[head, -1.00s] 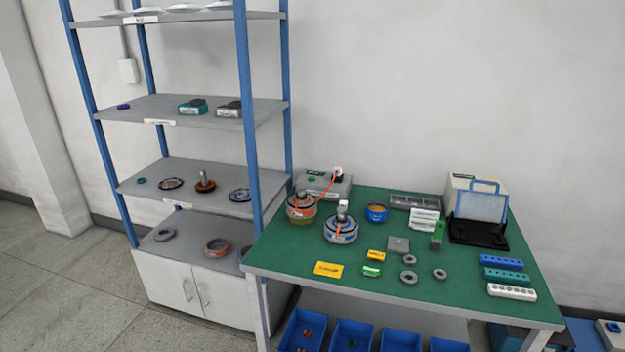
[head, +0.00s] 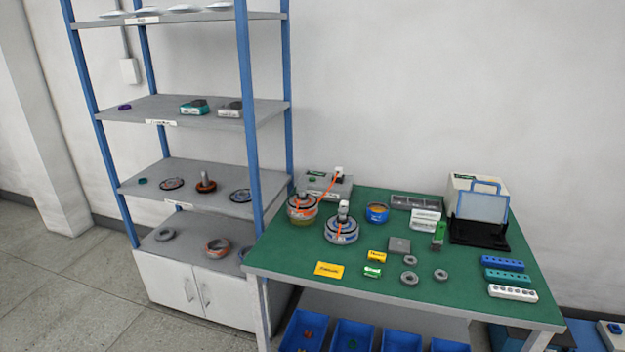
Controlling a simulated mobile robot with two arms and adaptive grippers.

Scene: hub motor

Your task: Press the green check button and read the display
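A grey tester box (head: 326,185) stands at the back left of the green-topped table. It has a small green spot (head: 313,180) on its top, which may be the check button, and a dark strip (head: 314,173) with green marks that may be the display. Both are too small to read. A white plug sits on the box, and an orange cable (head: 327,189) runs from it to a motor (head: 301,210) with an orange band. A second motor (head: 341,230) with a blue band stands to its right. Neither gripper is in view.
The green table (head: 290,254) also holds a blue tin (head: 377,212), a grey tray, yellow and green blocks, rings, hole racks (head: 503,264) and a box with a blue-framed panel (head: 482,206). A blue-post shelf (head: 205,105) stands left. Blue bins (head: 352,335) sit below.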

